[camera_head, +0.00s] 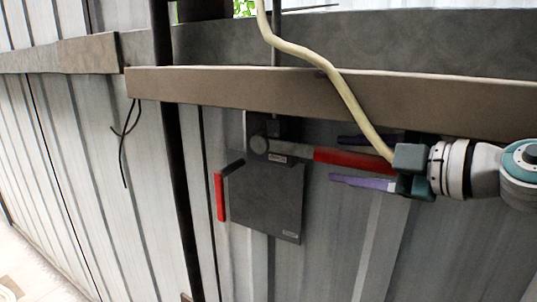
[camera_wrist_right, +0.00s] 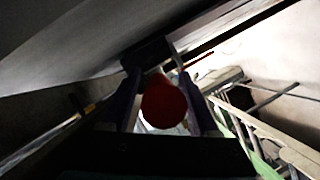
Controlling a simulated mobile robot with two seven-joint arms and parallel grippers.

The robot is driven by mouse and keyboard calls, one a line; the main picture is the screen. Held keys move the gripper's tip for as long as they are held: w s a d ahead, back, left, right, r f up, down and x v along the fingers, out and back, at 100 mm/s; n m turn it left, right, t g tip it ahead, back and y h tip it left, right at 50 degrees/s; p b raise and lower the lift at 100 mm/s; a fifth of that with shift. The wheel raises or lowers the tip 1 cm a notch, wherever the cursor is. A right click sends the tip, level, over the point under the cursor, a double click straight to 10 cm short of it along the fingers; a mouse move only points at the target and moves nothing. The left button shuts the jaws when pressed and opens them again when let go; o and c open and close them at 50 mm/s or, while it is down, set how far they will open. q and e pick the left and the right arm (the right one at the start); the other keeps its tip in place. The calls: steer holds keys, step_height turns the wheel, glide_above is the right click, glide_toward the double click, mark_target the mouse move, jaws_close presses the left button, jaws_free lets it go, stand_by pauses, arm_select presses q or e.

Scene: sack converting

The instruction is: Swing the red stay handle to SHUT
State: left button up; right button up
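A dark grey plate (camera_head: 268,200) is fixed on the ribbed wall. From a round pivot (camera_head: 258,145) at its top, a lever with a red grip (camera_head: 345,158) points right, nearly level. A second red handle (camera_head: 220,197) hangs upright at the plate's left edge on a short dark arm. I cannot tell by label which is the stay handle. My right gripper (camera_head: 337,160) is open, its purple fingers above and below the level red grip with gaps showing. The right wrist view shows a round red end (camera_wrist_right: 163,102) between the fingers. My left gripper is not in view.
A brown beam (camera_head: 330,98) runs just above the plate and gripper. A cream hose (camera_head: 335,80) hangs across it down to my right gripper. A dark post (camera_head: 185,180) stands left of the plate. Small labels (camera_head: 291,234) are unreadable. The wall below the plate is clear.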

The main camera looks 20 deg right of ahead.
jaws_close()
stand_by(1.2)
